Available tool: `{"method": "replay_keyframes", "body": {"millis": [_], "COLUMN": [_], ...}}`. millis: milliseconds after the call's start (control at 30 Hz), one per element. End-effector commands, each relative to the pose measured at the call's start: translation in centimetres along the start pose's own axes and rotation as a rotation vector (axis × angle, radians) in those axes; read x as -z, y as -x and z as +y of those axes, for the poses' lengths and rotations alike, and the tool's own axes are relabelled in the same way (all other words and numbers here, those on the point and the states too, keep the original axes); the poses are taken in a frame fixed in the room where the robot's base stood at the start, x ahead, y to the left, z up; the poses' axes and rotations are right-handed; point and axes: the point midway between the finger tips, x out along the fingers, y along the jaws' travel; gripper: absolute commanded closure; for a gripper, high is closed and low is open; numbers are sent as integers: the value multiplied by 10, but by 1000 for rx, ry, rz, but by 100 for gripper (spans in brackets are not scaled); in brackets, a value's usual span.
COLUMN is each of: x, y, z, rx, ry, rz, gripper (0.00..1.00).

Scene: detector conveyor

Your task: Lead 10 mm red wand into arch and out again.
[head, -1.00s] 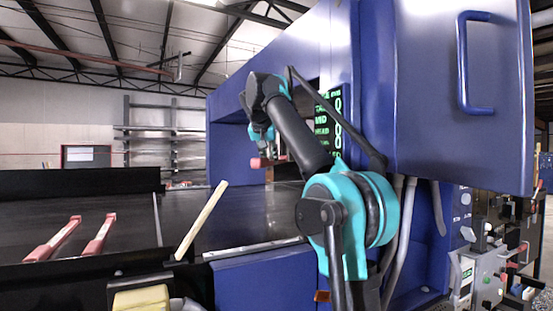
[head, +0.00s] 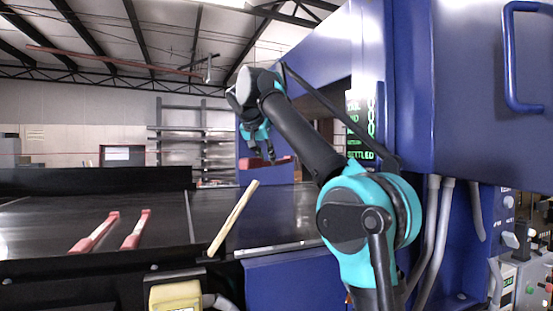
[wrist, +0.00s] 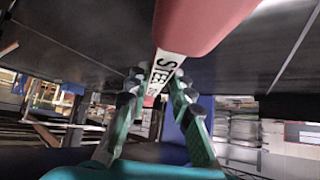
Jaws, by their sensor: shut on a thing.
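My gripper (head: 262,157) hangs over the dark belt, in front of the arch (head: 318,62), a blue housing over the belt. In the head view the held wand is small and partly hidden, with only a little red (head: 284,160) beside the fingertips. I cannot tell there how much of it lies inside the arch opening. Two other red wands (head: 94,233) (head: 136,230) lie on the belt at left.
The dark belt (head: 165,210) runs toward the arch. A pale stick (head: 232,218) leans at the belt's near edge, above a yellow box (head: 175,295). A green-lettered display (head: 360,135) sits on the housing. A blue door with a handle (head: 512,60) is at right.

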Motion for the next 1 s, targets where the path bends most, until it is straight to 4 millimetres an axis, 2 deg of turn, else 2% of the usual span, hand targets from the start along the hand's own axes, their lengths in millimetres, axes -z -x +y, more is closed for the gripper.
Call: {"method": "replay_keyframes", "body": {"millis": [1000], "x": [-59], "y": [59], "z": [-100], "rx": [1], "ry": [2], "rz": [0], "gripper": [100]}}
